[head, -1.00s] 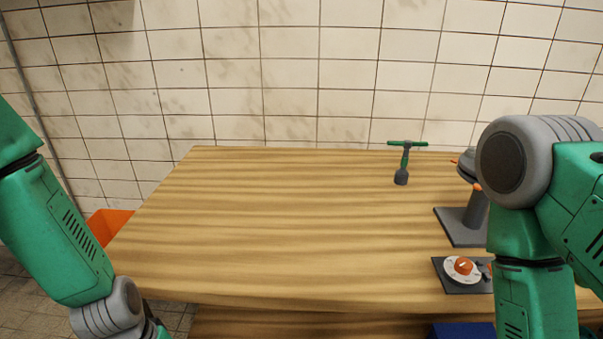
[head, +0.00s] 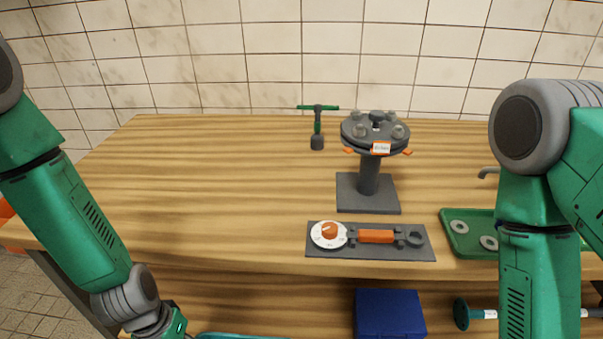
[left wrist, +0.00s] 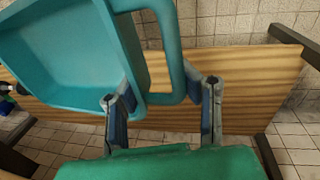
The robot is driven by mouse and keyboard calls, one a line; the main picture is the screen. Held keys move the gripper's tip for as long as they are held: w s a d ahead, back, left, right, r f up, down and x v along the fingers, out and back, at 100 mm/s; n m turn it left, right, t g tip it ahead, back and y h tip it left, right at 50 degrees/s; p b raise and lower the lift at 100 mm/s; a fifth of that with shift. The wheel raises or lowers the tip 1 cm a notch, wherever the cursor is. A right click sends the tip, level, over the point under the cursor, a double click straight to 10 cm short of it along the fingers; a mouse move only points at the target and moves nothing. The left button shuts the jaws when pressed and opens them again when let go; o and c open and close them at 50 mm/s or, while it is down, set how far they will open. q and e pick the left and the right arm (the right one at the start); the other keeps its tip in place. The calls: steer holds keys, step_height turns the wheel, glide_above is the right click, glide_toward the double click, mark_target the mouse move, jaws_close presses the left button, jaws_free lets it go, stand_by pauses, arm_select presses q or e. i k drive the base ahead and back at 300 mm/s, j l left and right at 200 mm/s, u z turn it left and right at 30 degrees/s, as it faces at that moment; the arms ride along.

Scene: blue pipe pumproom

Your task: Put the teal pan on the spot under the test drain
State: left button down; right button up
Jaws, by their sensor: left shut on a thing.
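The teal pan (left wrist: 80,60) fills the upper left of the left wrist view, with its loop handle (left wrist: 178,50) towards my left gripper (left wrist: 162,100). The gripper's fingers stand on either side of the handle area and are shut on the pan. In the head view only a strip of the pan's rim (head: 240,336) shows at the bottom edge. A small grey curved spout (head: 488,172) shows beside my right arm; I cannot tell whether it is the test drain. No marked spot is visible. My right gripper is out of view.
The wooden bench (head: 220,190) is clear at left. A blue box (head: 389,312) sits below the front edge.

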mark_target(446, 187)
steer(key=l, duration=1.25)
steer(key=k+l, duration=0.1)
steer(key=l, duration=1.15)
